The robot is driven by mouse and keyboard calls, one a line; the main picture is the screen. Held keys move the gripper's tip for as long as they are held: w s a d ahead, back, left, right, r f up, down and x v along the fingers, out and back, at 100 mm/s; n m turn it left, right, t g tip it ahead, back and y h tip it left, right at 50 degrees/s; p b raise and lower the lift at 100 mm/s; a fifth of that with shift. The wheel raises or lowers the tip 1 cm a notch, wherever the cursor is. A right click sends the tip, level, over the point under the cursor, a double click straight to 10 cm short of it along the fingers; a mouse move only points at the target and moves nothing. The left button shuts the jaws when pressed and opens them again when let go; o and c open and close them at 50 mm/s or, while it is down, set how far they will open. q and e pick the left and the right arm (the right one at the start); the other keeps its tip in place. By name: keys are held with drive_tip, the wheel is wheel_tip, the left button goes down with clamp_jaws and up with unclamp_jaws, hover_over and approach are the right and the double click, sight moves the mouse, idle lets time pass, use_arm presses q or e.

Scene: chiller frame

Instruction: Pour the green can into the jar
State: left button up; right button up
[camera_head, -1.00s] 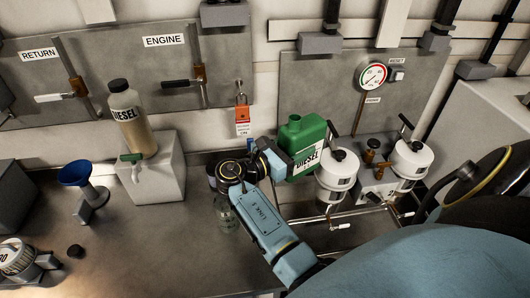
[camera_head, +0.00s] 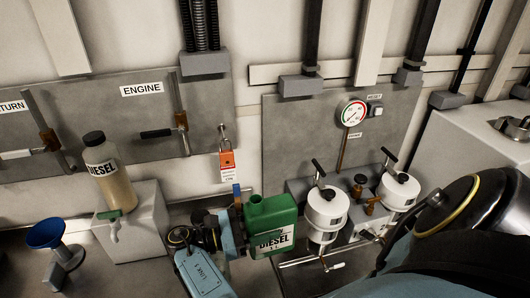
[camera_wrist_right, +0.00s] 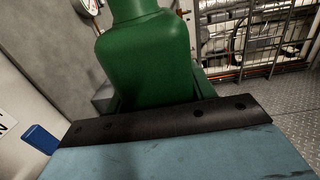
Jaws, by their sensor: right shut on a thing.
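The green can (camera_head: 270,222), labelled DIESEL, is upright in the head view, in front of the gauge panel and left of the white filter canisters. My right gripper (camera_head: 240,222) is shut on the can from its left side. In the right wrist view, the can (camera_wrist_right: 145,58) fills the upper middle, above the dark edge of a gripper part. The jar cannot be made out now; my right arm covers the area where a clear glass vessel showed earlier. My left gripper is not in view.
Two white canisters (camera_head: 326,212) with valves stand close right of the can. A red lock tag (camera_head: 227,159) hangs on the wall behind.

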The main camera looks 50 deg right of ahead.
sight(245, 213)
drive_tip(key=shift+w+r+g+h+p, duration=0.1)
drive_tip(key=shift+r+g+h+p, duration=0.25)
drive_tip(key=shift+r+h, duration=0.45)
drive_tip(key=shift+w+a+r+g+h, duration=0.25)
drive_tip(key=shift+a+r+h, duration=0.15)
drive_tip(key=shift+r, duration=0.3)
drive_tip(key=shift+w+a+r+g+h+b, duration=0.15)
drive_tip(key=shift+a+r+g+h+b, duration=0.2)
drive_tip(key=shift+r+h, duration=0.2)
drive_tip(key=shift+r, duration=0.1)
drive_tip(key=shift+r, duration=0.1)
drive_tip(key=shift+w+a+r+g+h, duration=0.1)
drive_tip(key=shift+a+r+g+h, duration=0.1)
drive_tip(key=shift+r+h, duration=0.3)
drive_tip(key=shift+w+a+r+g+h, duration=0.1)
drive_tip(key=shift+r+g+h, duration=0.05)
drive_tip(key=shift+r, duration=0.5)
